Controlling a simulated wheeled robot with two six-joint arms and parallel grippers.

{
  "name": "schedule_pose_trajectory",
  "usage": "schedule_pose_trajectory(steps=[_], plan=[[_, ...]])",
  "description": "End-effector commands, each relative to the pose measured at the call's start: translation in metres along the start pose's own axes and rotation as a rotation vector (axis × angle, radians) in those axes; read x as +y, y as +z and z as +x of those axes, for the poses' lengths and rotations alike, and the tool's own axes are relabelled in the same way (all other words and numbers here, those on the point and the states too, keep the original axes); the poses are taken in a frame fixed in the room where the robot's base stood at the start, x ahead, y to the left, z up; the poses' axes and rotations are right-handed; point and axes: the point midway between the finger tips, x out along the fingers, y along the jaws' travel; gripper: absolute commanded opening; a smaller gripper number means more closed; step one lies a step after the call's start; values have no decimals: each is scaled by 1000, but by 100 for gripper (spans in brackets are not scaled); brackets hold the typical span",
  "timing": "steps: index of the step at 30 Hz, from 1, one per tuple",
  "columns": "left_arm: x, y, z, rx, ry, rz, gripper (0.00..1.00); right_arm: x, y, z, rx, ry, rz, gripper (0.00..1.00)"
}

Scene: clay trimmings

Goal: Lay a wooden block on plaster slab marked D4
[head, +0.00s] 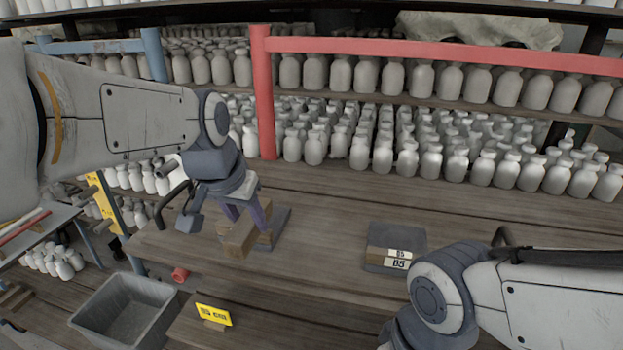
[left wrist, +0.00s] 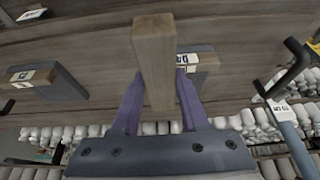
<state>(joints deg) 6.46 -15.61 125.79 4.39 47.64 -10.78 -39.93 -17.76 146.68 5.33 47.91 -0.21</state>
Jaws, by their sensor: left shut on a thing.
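My left gripper (head: 245,212) points down over the bench and is shut on a wooden block (head: 238,238). In the left wrist view the block (left wrist: 153,55) is long and juts out between the purple fingers (left wrist: 157,100). A dark grey slab (head: 281,222) lies right behind and beside the block. It also shows in the left wrist view (left wrist: 208,62) with a white label partly hidden by the block, which I cannot read. I cannot tell whether the block touches this slab. My right gripper is out of view; only its arm shows at lower right.
Another dark slab (head: 380,262) with white labels, one seeming to read B5, lies to the right. A grey bin (head: 103,323), a yellow sign (head: 213,315) and a red cylinder (head: 180,274) are in front. Rows of white bottles (head: 430,160) and a red rail (head: 440,53) stand behind.

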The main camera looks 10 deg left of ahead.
Motion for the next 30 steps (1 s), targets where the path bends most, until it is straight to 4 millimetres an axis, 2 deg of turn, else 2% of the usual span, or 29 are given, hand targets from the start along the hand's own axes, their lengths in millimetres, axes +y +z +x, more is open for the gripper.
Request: schedule_pose_trajectory(steps=[1,9,11,30], plan=[[0,0,5,2,0,0,0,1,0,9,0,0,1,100],[0,-8,8,2,-2,0,0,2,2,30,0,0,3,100],[0,-13,6,-2,-1,0,0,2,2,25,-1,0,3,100],[0,-60,28,-1,-1,0,0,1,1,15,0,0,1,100]])
